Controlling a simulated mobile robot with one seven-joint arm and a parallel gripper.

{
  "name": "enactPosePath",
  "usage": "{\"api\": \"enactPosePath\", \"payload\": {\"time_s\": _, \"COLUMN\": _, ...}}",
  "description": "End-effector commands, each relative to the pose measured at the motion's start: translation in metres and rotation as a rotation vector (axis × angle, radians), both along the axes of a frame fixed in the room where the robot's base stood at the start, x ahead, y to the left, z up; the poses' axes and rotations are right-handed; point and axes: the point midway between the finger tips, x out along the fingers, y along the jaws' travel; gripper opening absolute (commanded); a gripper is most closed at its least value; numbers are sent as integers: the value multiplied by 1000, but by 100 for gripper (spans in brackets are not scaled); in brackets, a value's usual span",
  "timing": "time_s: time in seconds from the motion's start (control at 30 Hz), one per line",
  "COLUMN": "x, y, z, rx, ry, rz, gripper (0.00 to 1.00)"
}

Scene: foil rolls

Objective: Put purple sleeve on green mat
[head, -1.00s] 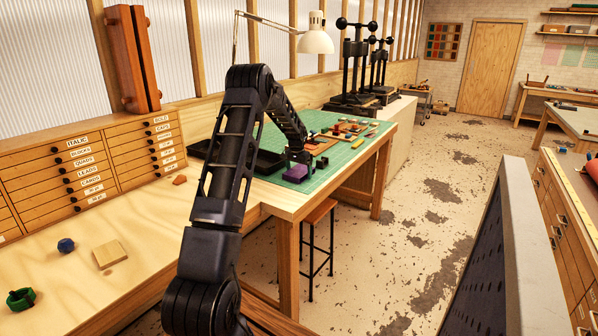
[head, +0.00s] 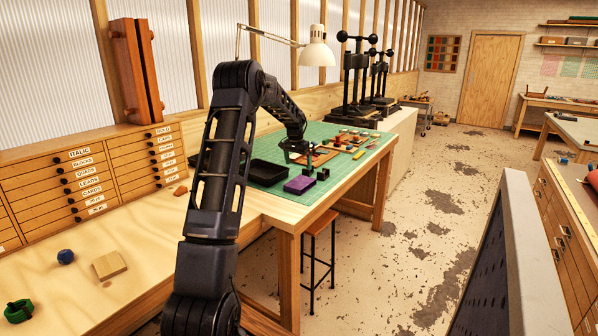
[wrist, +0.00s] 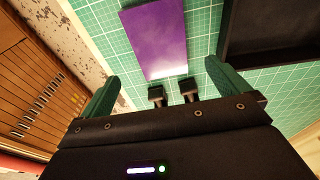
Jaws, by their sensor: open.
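The purple sleeve (head: 299,185) lies flat on the green mat (head: 345,163), near the mat's front edge. In the wrist view the sleeve (wrist: 157,40) shows as a plain purple rectangle on the gridded mat (wrist: 200,25). My gripper (head: 297,155) is above the mat, just behind the sleeve and apart from it. In the wrist view its two green fingers (wrist: 163,87) are wide apart, with no sleeve between them.
A black tray (head: 268,172) sits left of the sleeve. Two small black pieces (wrist: 172,93) stand close to the sleeve. Wooden pieces (head: 352,138) lie farther back. A lamp (head: 317,46) and black presses (head: 357,75) stand behind.

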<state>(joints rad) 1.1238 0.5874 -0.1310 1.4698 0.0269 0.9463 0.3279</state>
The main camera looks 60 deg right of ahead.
Motion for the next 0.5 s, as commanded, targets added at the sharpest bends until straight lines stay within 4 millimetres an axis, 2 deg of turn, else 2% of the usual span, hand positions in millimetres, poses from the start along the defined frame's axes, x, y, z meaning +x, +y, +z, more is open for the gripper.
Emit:
{"api": "enactPosePath", "payload": {"time_s": 0.1, "x": 0, "y": 1, "z": 9, "rx": -1, "ry": 0, "rz": 0, "gripper": 100}}
{"api": "enactPosePath", "payload": {"time_s": 0.37, "x": 0, "y": 2, "z": 13, "rx": 0, "ry": 0, "rz": 1, "gripper": 100}}
{"api": "enactPosePath", "payload": {"time_s": 0.5, "x": 17, "y": 20, "z": 26, "rx": -6, "ry": -7, "rz": 33, "gripper": 100}}
